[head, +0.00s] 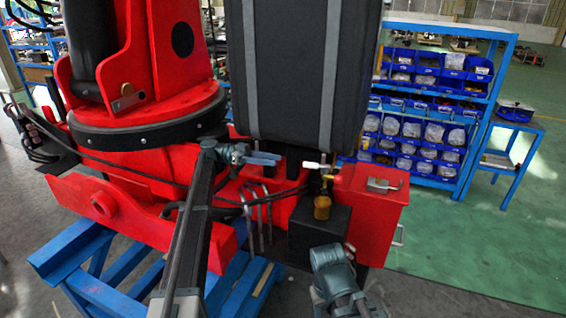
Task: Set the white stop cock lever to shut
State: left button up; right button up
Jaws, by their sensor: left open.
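The stop cock has a white lever (316,165) that lies roughly level, above a brass-coloured valve body (322,205). The valve stands over a black box (318,238) beside the red tank. My left gripper (279,159) is open and empty, with its blue-grey fingers pointing right toward the lever. A short gap shows in the picture between its fingertips and the lever's left end. My right arm's teal joint shows at the bottom centre; its fingers do not show.
A red crane base (125,210) rests on a blue stand (100,285). A large black case with grey straps (285,70) hangs close above the lever. Black hoses and grey bent levers (258,212) lie below my left gripper. A red tank (372,215) is at right.

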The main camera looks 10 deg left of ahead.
pick_arm(q)
jog(key=shift+a, duration=0.45)
